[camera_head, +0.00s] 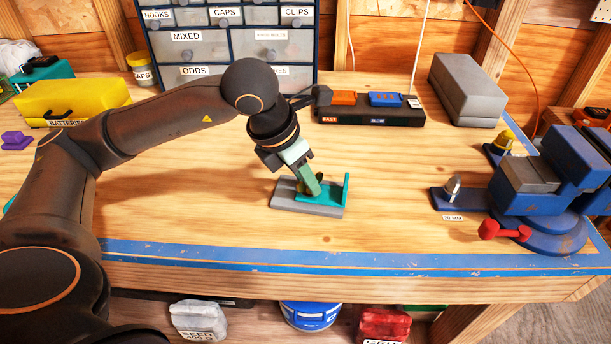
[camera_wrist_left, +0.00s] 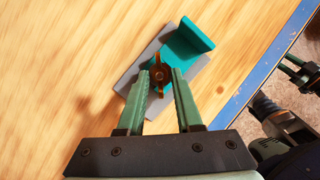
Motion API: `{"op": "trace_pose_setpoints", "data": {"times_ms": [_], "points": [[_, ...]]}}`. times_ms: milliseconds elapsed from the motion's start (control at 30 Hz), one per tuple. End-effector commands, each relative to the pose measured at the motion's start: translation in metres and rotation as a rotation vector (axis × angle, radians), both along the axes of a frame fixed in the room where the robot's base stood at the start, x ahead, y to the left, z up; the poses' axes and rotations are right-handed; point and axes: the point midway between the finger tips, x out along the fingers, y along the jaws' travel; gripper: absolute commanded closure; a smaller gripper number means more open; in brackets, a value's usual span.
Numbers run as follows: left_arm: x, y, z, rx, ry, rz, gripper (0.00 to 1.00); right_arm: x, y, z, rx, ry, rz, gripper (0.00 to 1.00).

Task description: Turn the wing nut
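The brown wing nut (camera_wrist_left: 159,75) sits on a fixture with a grey base (camera_head: 307,210) and a teal bracket (camera_head: 346,188). In the wrist view the teal bracket (camera_wrist_left: 189,46) lies beyond the nut. My left gripper (camera_head: 314,188) points down at the fixture. In the wrist view its green fingers (camera_wrist_left: 161,76) are apart, with the nut between their tips and a gap visible around it. In the head view the fingers hide most of the nut. What looks like my right gripper (camera_wrist_left: 296,68) shows at the wrist view's right edge, partly cut off.
A blue vise (camera_head: 545,185) with a red handle and a small blue fixture (camera_head: 457,198) stand at the right. A black tray (camera_head: 368,108), a grey box (camera_head: 467,88) and a yellow case (camera_head: 72,99) are farther back. The bench's blue-taped edge (camera_head: 350,262) runs in front.

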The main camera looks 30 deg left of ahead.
Motion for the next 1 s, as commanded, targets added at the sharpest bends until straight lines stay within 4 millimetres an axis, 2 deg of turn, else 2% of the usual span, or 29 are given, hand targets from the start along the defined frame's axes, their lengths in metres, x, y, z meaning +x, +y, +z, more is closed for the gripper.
{"op": "trace_pose_setpoints", "data": {"times_ms": [33,167,433,533,667,1000], "points": [[0.000,0.000,0.000,0.000,0.000,0.000,0.59,0.000,0.000,0.000,0.000,0.000,0.000,0.55],[0.000,0.000,0.000,0.000,0.000,0.000,0.44,0.000,0.000,0.000,0.000,0.000,0.001,0.55],[0.000,0.000,0.001,0.000,-0.001,0.000,0.44,-0.002,0.000,-0.003,-0.002,0.007,0.001,0.55],[-0.002,0.001,0.008,0.000,-0.003,0.000,0.44,-0.002,0.000,-0.004,-0.002,0.008,0.001,0.55],[-0.009,0.004,0.028,0.000,-0.006,0.000,0.44,-0.002,-0.001,-0.003,-0.003,0.006,0.002,0.55],[-0.035,0.013,0.094,0.000,-0.004,-0.001,0.44,0.000,-0.003,0.004,-0.004,-0.004,-0.003,0.55]]}}
